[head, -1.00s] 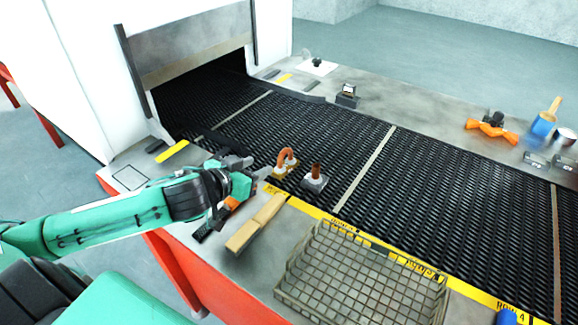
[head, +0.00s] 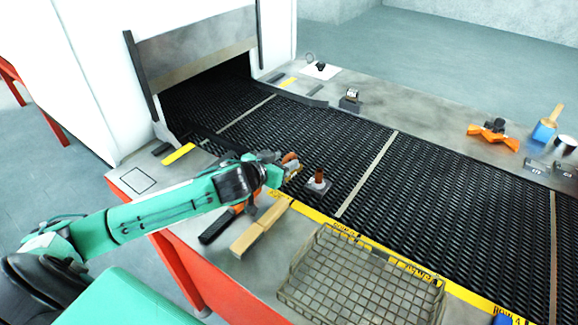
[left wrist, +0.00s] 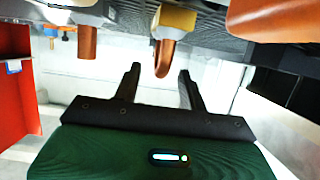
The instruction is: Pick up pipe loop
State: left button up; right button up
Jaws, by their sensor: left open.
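The copper pipe loop (head: 290,158) stands on the mesh belt near its front edge, mostly hidden behind my left gripper (head: 279,166) in the head view. In the left wrist view, which looks upside down, the copper loop (left wrist: 164,57) projects from a yellowish block (left wrist: 173,20). It lies in line with the gap between the open fingers of my left gripper (left wrist: 160,70). I see no finger clearly touching it. My right gripper is not in view.
A copper stub on a grey block (head: 318,183) stands just right of the loop. A wooden bar (head: 260,228) and wire basket (head: 360,285) lie on the front ledge. An orange clamp (head: 493,136) sits on the far ledge. The belt's middle is clear.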

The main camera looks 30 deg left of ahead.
aim_at(286, 158)
pick_arm(q)
jog(key=shift+p+x, duration=0.3)
jog(key=shift+x, duration=1.5)
grip_shut()
jog(key=shift+r, duration=0.1)
notch_tip(286, 158, up, 20)
jog(key=b, duration=0.1)
